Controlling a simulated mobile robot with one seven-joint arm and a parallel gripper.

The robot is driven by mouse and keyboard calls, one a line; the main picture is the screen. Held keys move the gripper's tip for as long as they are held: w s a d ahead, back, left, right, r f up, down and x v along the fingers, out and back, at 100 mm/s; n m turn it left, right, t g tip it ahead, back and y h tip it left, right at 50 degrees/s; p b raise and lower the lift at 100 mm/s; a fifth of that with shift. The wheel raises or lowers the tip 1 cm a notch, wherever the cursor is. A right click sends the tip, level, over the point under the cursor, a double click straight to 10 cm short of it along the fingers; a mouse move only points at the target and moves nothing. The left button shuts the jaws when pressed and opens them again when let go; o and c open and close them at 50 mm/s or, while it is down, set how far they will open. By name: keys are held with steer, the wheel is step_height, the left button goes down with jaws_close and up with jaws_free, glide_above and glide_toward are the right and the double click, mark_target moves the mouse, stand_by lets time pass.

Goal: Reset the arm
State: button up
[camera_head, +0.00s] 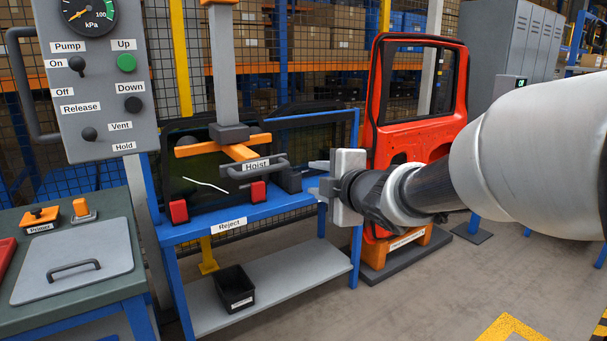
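My arm reaches in from the right edge. My gripper (315,179) points left, its two pale fingers apart with nothing seen between them. It is just right of the hoist handle (255,167), which carries a "Hoist" label. I cannot tell from this view how close they are in depth. The hoist has a grey vertical column (223,70) and orange arms.
A grey control panel (100,90) with a gauge, switches and buttons is at upper left. A green bench (20,325) with a lidded hatch (75,262) is at lower left. A red door (415,120) stands behind my gripper. The floor (420,310) at lower right is clear.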

steer(key=s+d+m+h, duration=0.6)
steer(key=s+d+m, duration=0.1)
steer(key=d+m, duration=0.25)
steer(key=s+d+f+m+g+p, duration=0.1)
steer(key=s+f+m+g, duration=0.25)
steer(key=s, duration=0.45)
steer(key=s+f+m+g, duration=0.2)
steer(key=s+m, duration=0.2)
steer(key=s, duration=0.4)
steer(key=s+d+f+m+g+p, duration=0.1)
steer(key=s+f+m+g, duration=0.25)
steer(key=s, duration=0.55)
step_height(320, 180, up, 24)
steer(key=w+p, duration=0.1)
steer(key=p, duration=2.1)
steer(key=shift+f+t, duration=0.2)
steer(key=shift+t, duration=0.2)
